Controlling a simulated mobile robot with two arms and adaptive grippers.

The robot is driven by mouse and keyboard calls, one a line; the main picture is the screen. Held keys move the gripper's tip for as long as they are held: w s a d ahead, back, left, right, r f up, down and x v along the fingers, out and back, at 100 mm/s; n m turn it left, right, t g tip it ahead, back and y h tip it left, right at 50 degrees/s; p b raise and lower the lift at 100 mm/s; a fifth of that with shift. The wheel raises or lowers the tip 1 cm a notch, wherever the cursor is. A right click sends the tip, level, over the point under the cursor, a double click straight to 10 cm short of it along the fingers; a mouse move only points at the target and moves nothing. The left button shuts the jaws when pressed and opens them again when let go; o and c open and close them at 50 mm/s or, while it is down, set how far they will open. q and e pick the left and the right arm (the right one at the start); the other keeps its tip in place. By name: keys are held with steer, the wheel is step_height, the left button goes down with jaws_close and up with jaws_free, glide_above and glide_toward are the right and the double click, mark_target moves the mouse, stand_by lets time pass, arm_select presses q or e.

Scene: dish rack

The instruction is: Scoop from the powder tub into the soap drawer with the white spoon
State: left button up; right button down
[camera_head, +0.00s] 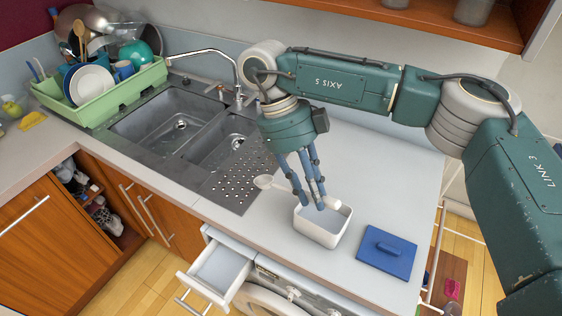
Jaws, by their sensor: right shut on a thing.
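My right gripper (318,203) points down over the powder tub (318,238), with its fingers shut on the white spoon (270,183). The spoon lies roughly level across the fingers: one end reaches left toward the sink, the other shows just right of the fingertips, above the tub. The tub is a white open box on the counter with a pale inside; how full it is I cannot tell. The soap drawer (216,270) is pulled out from the white washing machine below the counter edge, left of the tub. My left gripper is not in view.
A blue lid (387,251) with a handle lies right of the tub. A metal double sink (190,128) with a tap is at the left. A wooden shelf (430,20) hangs above. The counter behind the tub is clear.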

steer(key=w+a+r+m+t+y+p, duration=0.1)
steer(key=m+y, duration=0.5)
steer(key=m, duration=0.6)
steer(key=w+a+r+m+t+y+p, duration=0.1)
steer(key=w+a+m+y+p, duration=0.2)
steer(key=m, duration=1)
steer(key=a+y+p, duration=0.2)
steer(key=y, duration=0.1)
steer(key=shift+w+t, duration=0.15)
steer(key=shift+t, duration=0.15)
